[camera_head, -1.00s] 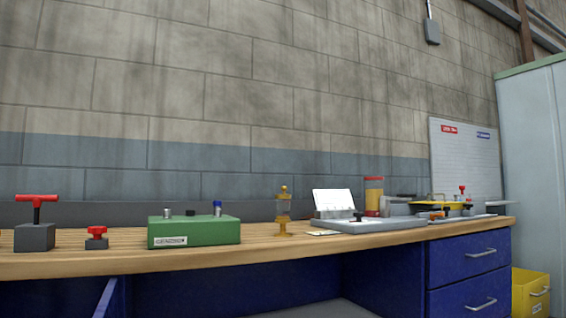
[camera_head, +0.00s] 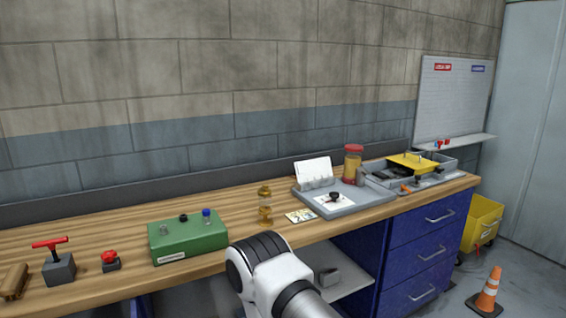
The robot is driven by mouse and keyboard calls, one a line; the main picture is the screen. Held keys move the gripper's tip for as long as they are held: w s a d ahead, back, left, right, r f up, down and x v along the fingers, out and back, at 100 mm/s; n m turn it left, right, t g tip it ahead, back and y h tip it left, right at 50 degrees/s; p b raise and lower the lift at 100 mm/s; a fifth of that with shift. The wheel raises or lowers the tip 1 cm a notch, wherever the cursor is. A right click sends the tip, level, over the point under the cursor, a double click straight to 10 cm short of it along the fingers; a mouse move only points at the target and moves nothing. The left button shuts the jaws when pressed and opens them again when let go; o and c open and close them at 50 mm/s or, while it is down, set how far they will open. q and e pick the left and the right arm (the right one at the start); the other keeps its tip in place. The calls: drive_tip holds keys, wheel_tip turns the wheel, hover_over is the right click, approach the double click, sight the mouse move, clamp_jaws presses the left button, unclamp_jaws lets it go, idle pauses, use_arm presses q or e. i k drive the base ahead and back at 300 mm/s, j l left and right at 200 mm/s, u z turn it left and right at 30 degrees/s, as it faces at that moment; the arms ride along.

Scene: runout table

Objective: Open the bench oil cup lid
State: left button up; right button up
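The bench oil cup (camera_head: 265,207) looks like a small amber and brass cup with a glass middle. It stands upright on the wooden bench top (camera_head: 110,226), to the right of a green box. Its brass top looks closed, but it is too small to be sure. A white and black link of one of my arms comes in from the bottom, in front of the bench edge and below the cup. Neither gripper shows in the view.
The green box (camera_head: 188,237), a red T-handle on a grey block (camera_head: 59,266) and a red knob (camera_head: 110,259) stand left of the cup. A card (camera_head: 300,216) and grey tray (camera_head: 345,206) lie right. An orange cone (camera_head: 487,290) and yellow bin (camera_head: 480,222) stand on the floor.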

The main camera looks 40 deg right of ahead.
sight(265, 190)
drive_tip(key=k+l+z, duration=0.15)
drive_tip(key=l+z, duration=0.2)
drive_tip(key=k+l+z, duration=0.15)
drive_tip(key=z, duration=0.2)
drive_tip(key=l, duration=0.1)
